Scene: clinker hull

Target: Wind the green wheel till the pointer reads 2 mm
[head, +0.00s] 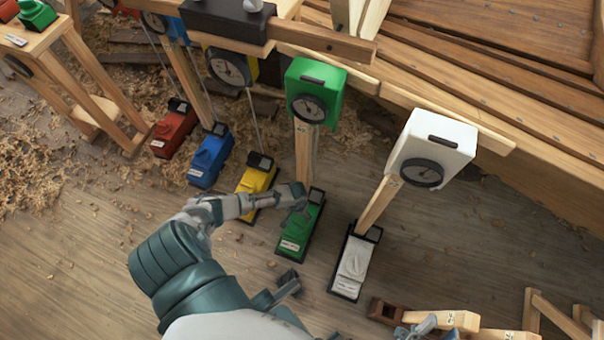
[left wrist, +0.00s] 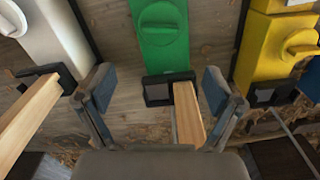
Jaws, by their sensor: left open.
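The green wheel (left wrist: 160,31) is a round knob with a raised bar, on top of the green base. It also shows small in the head view (head: 291,243). A wooden post rises from the base's dark clamp to a green box (head: 318,75) with a round dial (head: 308,108). Its pointer is too small to read. My left gripper (head: 300,199) is over the clamp end of the green base. In the left wrist view its fingers (left wrist: 162,92) are spread, empty, with the post between them in the picture. My right gripper (head: 418,328) is partly visible at the bottom edge, beside wooden-handled tools.
A yellow base (head: 258,180) and a white base (head: 352,264) flank the green one, with blue (head: 210,158) and red (head: 175,130) farther left. A white dial box (head: 436,140) stands to the right. The planked hull (head: 500,80) fills the upper right. Shavings litter the floor.

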